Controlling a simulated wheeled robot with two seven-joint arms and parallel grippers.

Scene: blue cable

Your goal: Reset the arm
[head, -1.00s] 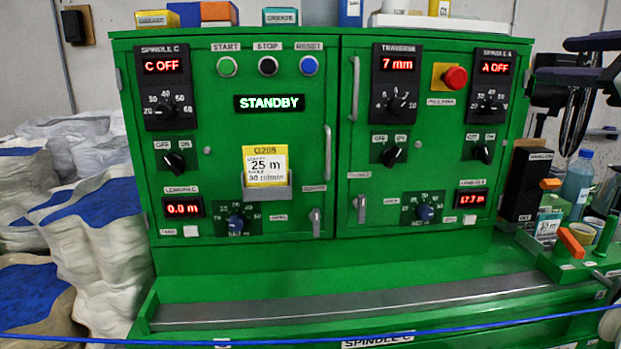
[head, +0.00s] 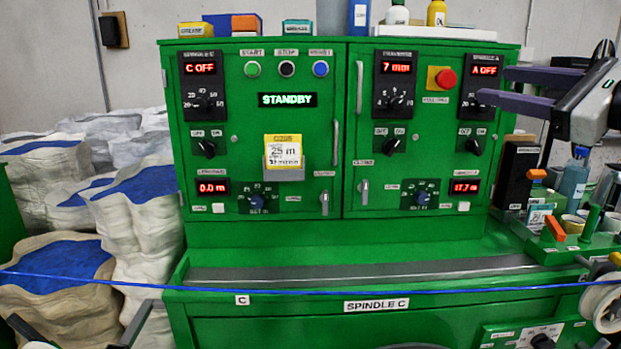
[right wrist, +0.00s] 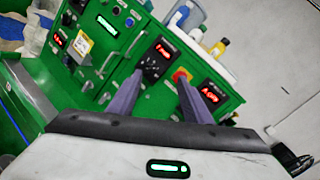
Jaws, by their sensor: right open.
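My right gripper (head: 492,86) reaches in from the right in the head view, in front of the panel's upper right side. Its two purple-grey fingers are spread, with nothing between them. In the right wrist view the open fingers (right wrist: 160,77) point toward the green control cabinet (right wrist: 92,72). The blue cable (head: 300,291) runs nearly level across the lower part of the head view, below and apart from the right gripper. My left gripper cannot be made out.
The green cabinet (head: 345,240) fills the middle; its display (head: 287,100) reads STANDBY. A red stop button (head: 446,78) is near the right fingers. Cans, a blue bottle (head: 573,180) and an orange-handled item stand at right. Wrapped sacks (head: 60,265) stand at left.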

